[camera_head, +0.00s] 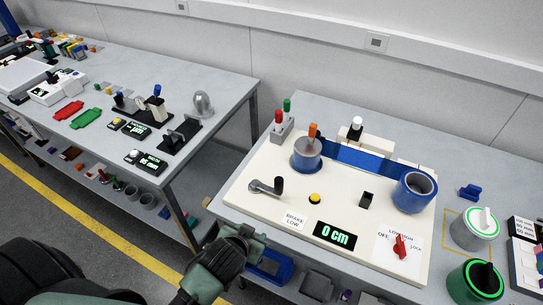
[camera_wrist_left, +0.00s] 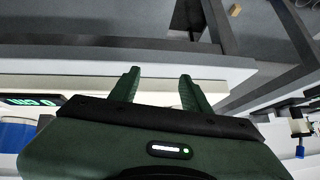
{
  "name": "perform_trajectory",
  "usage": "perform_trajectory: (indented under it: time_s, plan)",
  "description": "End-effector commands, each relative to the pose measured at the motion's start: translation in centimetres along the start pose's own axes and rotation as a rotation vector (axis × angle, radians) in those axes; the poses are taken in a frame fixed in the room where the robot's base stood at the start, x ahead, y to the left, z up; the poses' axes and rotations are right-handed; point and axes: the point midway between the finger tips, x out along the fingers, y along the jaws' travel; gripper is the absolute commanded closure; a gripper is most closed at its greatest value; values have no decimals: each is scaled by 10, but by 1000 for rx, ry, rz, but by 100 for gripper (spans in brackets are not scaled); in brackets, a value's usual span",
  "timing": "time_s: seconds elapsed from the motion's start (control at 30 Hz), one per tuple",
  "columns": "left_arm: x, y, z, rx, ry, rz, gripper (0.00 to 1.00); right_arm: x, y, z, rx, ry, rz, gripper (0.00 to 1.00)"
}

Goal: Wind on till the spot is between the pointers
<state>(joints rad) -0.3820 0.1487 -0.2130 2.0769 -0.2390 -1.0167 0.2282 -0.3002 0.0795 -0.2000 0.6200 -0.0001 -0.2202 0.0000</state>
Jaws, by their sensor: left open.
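A cream winding board (camera_head: 265,215) stands on the right table. It carries a grey-topped reel with an orange knob (camera_head: 313,131), a blue reel (camera_head: 413,193) and a blue web (camera_head: 352,156) between them. A display (camera_head: 335,235) reads 0 cm, and a red selector (camera_head: 401,246) sits at front right. I cannot make out the spot or pointers. My left gripper (camera_head: 240,238) is near the board's front left edge, apart from the crank. It is open and empty in the wrist view (camera_wrist_left: 159,80).
A yellow button (camera_head: 314,198) and a black block (camera_head: 367,199) stand on the board. Red and green posts (camera_head: 282,118) are at its back left. Green-ringed round parts (camera_head: 475,229) stand right of it. A second table (camera_head: 215,100) is at left, with a gap between.

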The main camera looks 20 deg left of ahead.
Motion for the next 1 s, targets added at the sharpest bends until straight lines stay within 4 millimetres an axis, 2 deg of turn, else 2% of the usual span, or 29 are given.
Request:
perform_trajectory:
  time_s: [0.03,0.17,0.2,0.27,0.3,0.37,0.4,0.47,0.53,0.6,0.67,0.73,0.8,0.87,0.97,1.0]
  plan:
    - [-6,-4,-39,-7,98,-20,53,-5,0,0,0,0,0,100]
    - [-36,-11,-124,-33,337,-51,53,-15,0,0,0,-2,0,100]
    - [-34,-7,-151,-26,435,-50,53,-11,0,0,0,-2,0,100]
    - [-43,2,-195,-6,593,-31,53,-12,0,0,0,-2,0,100]
    - [-52,11,-223,13,699,-7,53,-12,0,0,0,-2,0,100]
    - [-69,30,-262,55,853,45,53,-13,0,0,0,-2,0,100]
    - [-82,45,-285,95,953,93,53,-13,0,0,0,-1,0,100]
    - [-104,74,-314,175,1093,185,53,-14,0,-1,0,-1,0,100]
    - [-129,116,-336,309,1229,330,53,-15,1,-2,0,1,0,100]
    - [-146,159,-340,478,1306,496,53,-16,1,-2,0,1,1,100]
    - [-152,192,-331,642,1314,641,53,-17,1,-2,0,1,1,100]
    - [-145,221,-310,847,1248,798,53,-18,1,-2,0,1,1,100]
    - [-125,233,-282,1052,1102,924,53,-20,1,-2,0,1,1,100]
    - [-99,228,-258,1216,917,994,53,-20,1,-2,0,1,1,100]
    - [-51,185,-226,1425,520,1011,53,-22,1,-3,0,1,1,100]
    - [-35,161,-217,1472,361,988,53,-22,1,-3,0,1,1,100]
